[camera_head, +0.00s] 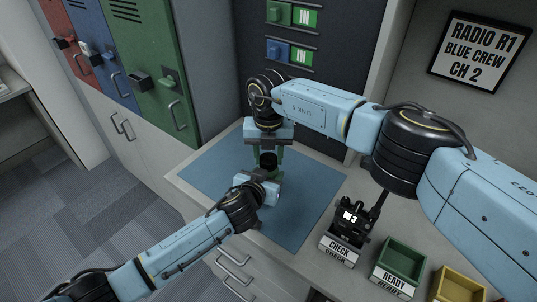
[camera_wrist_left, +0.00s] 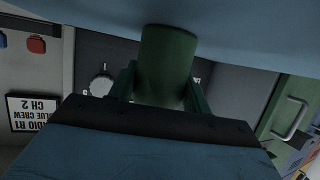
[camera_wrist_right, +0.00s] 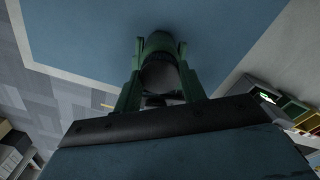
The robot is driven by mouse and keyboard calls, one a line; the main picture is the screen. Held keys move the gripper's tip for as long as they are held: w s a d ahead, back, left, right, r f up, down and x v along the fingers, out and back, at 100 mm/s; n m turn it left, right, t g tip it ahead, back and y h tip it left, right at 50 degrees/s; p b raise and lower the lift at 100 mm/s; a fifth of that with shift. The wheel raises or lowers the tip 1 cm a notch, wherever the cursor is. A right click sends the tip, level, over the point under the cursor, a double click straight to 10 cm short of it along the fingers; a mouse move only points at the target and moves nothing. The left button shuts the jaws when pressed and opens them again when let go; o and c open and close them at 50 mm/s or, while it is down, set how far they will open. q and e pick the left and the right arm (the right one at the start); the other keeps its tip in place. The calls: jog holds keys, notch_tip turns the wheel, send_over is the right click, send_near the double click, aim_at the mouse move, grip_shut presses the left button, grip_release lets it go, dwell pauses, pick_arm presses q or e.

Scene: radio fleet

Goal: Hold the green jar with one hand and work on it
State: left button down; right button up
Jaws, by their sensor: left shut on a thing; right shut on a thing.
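The green jar (camera_wrist_left: 167,62) is a plain dark-green cylinder in the left wrist view. My left gripper (camera_head: 264,182) is shut on it from the near side, with a green finger on each side. My right gripper (camera_head: 267,152) comes down from above, its green fingers around the dark top (camera_head: 267,160) of the jar. In the right wrist view a round grey end (camera_wrist_right: 160,73) sits between the right fingers. The jar stands upright over the blue mat (camera_head: 215,165). The grippers hide most of it, so I cannot tell whether its base touches the mat.
A black radio (camera_head: 350,217) stands at the CHECK label, right of the mat. A green READY tray (camera_head: 401,262) and a yellow tray (camera_head: 460,284) lie further right. Coloured lockers (camera_head: 150,70) stand at the left. The mat's left and right parts are clear.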

jog(key=n, duration=0.5)
jog(key=shift+n, duration=0.4)
jog(key=n, duration=0.5)
jog(key=shift+n, duration=0.3)
jog(key=n, duration=1)
jog(key=shift+n, duration=0.3)
jog(key=shift+r, duration=0.35)
jog(key=shift+r, duration=0.85)
